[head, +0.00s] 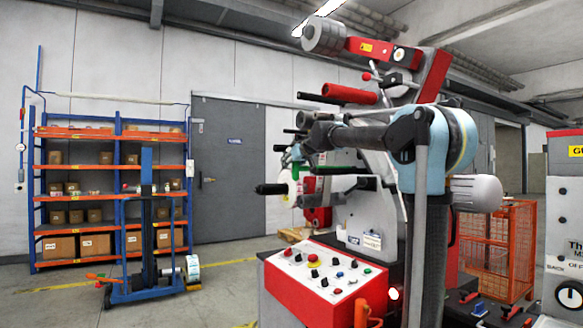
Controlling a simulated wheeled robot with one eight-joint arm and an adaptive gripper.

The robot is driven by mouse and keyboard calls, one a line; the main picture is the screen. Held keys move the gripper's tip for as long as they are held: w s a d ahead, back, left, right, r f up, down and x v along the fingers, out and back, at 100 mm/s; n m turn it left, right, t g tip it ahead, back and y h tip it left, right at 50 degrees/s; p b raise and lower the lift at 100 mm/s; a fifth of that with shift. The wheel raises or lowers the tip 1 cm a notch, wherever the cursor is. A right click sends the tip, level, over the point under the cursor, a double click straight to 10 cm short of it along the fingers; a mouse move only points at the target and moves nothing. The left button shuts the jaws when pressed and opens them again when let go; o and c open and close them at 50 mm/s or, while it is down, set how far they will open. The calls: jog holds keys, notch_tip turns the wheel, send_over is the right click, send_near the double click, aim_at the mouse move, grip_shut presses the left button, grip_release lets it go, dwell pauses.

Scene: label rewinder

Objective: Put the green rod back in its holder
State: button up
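My gripper (301,146) is at the end of my arm, in front of the label rewinder (372,185), left of its upright body. A thin green rod (296,166) hangs roughly upright at the fingertips, and the gripper looks shut on it. The rod's lower end is near a black-tipped spindle and a pale disc of the machine. I cannot tell whether it touches them. The fingers are small and dark in this view. I cannot make out the rod's holder.
The red-edged control panel (318,277) with knobs and buttons is below the gripper. Dark spindles and a red roller (349,94) stick out to the left. A blue lift trolley (148,240) and a shelf rack (60,133) stand further left. An orange mesh cage (513,245) is at right.

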jog(key=v, duration=1.2)
jog(key=s+d+f+m+g+h, duration=0.2)
jog(key=s+d+f, duration=0.5)
jog(key=s+f, duration=0.7)
jog(key=s+d+f+m+g+h, duration=0.2)
jog(key=s+d+f+g, duration=0.3)
jog(key=s+f, duration=0.9)
jog(key=s+d+f+m+g+h, duration=0.2)
jog(key=s+d+f, duration=0.7)
jog(key=f, duration=1.9)
jog(key=s+g+h, duration=0.1)
jog(key=s, duration=0.4)
jog(key=shift+s+d+f, duration=0.3)
jog(key=shift+d+f, duration=0.05)
jog(key=shift+w+f+g, duration=0.2)
jog(key=shift+w+g, duration=0.1)
jog(key=shift+w, duration=0.2)
